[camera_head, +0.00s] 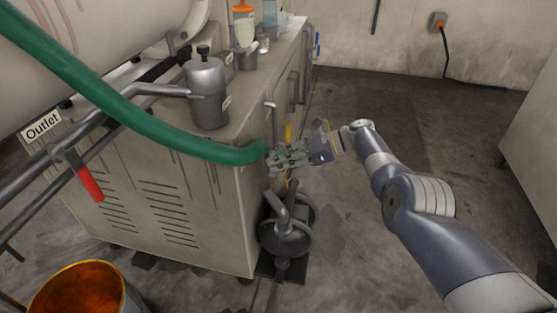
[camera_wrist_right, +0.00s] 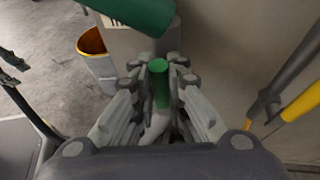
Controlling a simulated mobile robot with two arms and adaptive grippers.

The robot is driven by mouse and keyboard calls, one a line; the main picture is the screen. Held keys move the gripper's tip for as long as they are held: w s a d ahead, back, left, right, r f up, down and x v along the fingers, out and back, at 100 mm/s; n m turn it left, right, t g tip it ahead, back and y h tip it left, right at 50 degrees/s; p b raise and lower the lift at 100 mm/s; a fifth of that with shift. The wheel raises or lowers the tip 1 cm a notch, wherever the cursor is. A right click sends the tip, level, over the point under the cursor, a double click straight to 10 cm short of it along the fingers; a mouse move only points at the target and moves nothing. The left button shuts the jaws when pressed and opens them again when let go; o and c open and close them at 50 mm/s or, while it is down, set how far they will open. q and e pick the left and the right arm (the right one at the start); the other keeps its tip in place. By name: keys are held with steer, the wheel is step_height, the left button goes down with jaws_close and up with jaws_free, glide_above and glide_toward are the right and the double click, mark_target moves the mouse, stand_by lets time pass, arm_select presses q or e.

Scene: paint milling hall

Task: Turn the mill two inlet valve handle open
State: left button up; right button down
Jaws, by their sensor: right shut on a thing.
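My right gripper (camera_head: 290,156) is at the right end of the mill cabinet, by the end of the thick green hose (camera_head: 150,122). In the right wrist view, its fingers (camera_wrist_right: 160,100) are closed around a short green-tipped handle (camera_wrist_right: 160,80). This looks like the inlet valve handle; its lower part and the valve body are hidden between the fingers. In the head view the gripper covers the handle. The hose also shows just beyond the fingers in the wrist view (camera_wrist_right: 135,14). My left gripper is not in view.
A red lever (camera_head: 90,184) hangs on the pipe by the "Outlet" label (camera_head: 42,125). A bucket with orange inside (camera_head: 85,288) stands at lower left. A grey pump-like unit (camera_head: 286,232) stands below my gripper. The floor (camera_head: 455,110) beyond my arm is clear.

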steer(key=c, duration=1.6)
jaws_free()
steer(key=shift+d, duration=0.1)
steer(key=v, duration=1.2)
steer(key=shift+s, duration=0.1)
